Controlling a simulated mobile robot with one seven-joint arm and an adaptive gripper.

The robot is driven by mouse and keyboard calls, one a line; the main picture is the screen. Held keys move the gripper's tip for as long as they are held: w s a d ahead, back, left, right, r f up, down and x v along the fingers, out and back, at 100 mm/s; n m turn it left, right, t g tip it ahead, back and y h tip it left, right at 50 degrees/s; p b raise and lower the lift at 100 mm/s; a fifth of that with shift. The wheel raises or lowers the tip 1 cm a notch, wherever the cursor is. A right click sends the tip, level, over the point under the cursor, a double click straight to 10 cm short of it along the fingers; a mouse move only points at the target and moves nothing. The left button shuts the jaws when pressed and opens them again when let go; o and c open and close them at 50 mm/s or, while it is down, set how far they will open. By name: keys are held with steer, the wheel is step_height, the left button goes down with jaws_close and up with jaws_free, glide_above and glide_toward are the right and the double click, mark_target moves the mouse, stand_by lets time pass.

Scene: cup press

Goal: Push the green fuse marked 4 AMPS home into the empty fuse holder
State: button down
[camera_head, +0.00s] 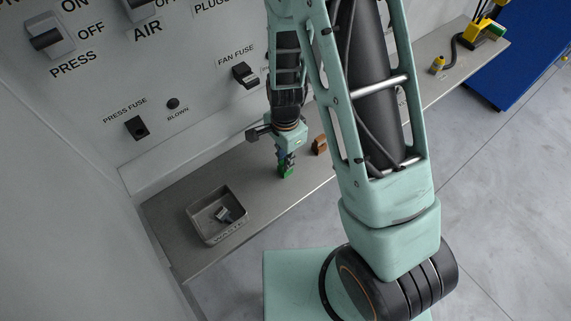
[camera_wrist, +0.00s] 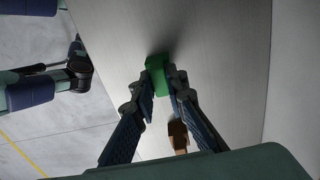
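The green fuse (camera_head: 286,171) is at the tip of my gripper (camera_head: 286,158), low over the shelf. It also shows in the wrist view (camera_wrist: 157,68), between my fingertips (camera_wrist: 160,88), which close in on both its sides. My gripper appears shut on it. I cannot tell whether the fuse touches the shelf, and its marking is not readable. The PRESS FUSE holder (camera_head: 137,127) on the panel is a black block with a dark opening and looks empty. It is up and left of my gripper in the head view.
A WASTE tray (camera_head: 190,217) holding a grey piece (camera_head: 222,214) stands left on the shelf (camera_head: 255,208). A brown piece (camera_head: 320,145) sits right of my gripper. The FAN FUSE holder (camera_head: 240,72) appears filled.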

steer(key=shift+r+p, duration=0.55)
steer(key=shift+r, duration=0.15)
stand_by(0.7)
steer(key=shift+r+p, duration=1.5)
steer(key=shift+r, duration=0.35)
